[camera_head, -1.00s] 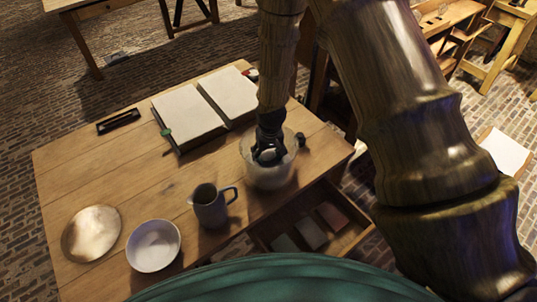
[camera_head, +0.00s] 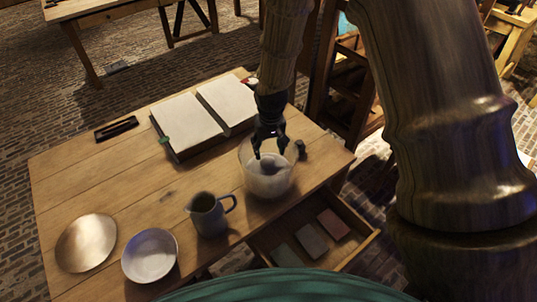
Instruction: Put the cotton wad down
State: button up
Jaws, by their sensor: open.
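My gripper (camera_head: 271,153) points down at the mouth of a clear glass jar (camera_head: 266,187) near the table's right front. Its dark fingers are spread open, with the tips at or just inside the rim. Pale matter shows in the jar below the fingers. I cannot tell the cotton wad apart from the jar's cloudy glass and contents. No wad is visible on the bare table.
A grey jug (camera_head: 209,216), a white bowl (camera_head: 150,256) and a round metal plate (camera_head: 86,243) stand left of the jar on the wooden table (camera_head: 130,183). An open book (camera_head: 188,124) lies behind. A drawer (camera_head: 352,251) with several blocks is open at the front.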

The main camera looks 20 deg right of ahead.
aim_at(269, 163)
jog(key=shift+s+r+b, duration=0.2)
jog(key=shift+r+b, duration=0.3)
jog(key=shift+r, duration=1.7)
